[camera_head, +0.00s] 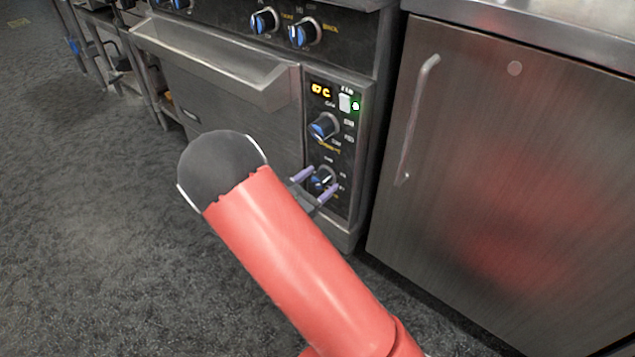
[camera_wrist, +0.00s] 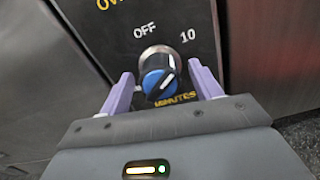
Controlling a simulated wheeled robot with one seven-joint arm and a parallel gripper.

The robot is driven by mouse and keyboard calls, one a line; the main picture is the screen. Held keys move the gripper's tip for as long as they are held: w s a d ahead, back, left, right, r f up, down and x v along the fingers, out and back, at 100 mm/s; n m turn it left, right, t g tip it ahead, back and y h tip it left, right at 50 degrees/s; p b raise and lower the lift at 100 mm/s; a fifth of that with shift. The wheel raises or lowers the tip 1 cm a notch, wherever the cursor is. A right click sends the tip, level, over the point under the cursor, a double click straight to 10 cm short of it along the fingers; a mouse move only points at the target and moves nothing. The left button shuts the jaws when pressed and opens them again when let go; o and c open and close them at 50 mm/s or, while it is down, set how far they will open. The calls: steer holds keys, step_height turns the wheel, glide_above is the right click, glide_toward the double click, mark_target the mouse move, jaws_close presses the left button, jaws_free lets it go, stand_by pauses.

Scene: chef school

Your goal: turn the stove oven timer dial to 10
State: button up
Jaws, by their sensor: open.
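The timer dial (camera_wrist: 158,76) is a round knob with a blue face and a dark pointer bar, on the black oven panel. In the wrist view "OFF" is printed above it, "10" at its upper right and "MINUTES" below. The bar runs slantwise from lower left to upper right; which end is the pointer I cannot tell for sure. In the head view it is the lower dial (camera_head: 322,178) on the panel. My gripper (camera_wrist: 165,80) is open, its two purple fingers on either side of the dial; whether they touch it I cannot tell. It also shows in the head view (camera_head: 314,184).
Another blue dial (camera_head: 323,126) and a lit display (camera_head: 321,90) sit above on the same panel. The oven door handle (camera_head: 215,65) juts out at the left. A steel cabinet (camera_head: 500,150) with a bar handle stands close at the right. The grey floor (camera_head: 90,230) at left is clear.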

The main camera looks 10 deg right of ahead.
steer(key=c, duration=1)
steer(key=shift+o, duration=0.2)
steer(key=shift+f+m+b, duration=0.15)
steer(key=shift+m+b, duration=0.35)
steer(key=shift+b, duration=0.1)
steer(key=o, duration=1)
steer(key=shift+c, duration=0.2)
steer(key=shift+a, duration=0.1)
steer(key=v, duration=0.7)
steer(key=shift+s+a, duration=0.25)
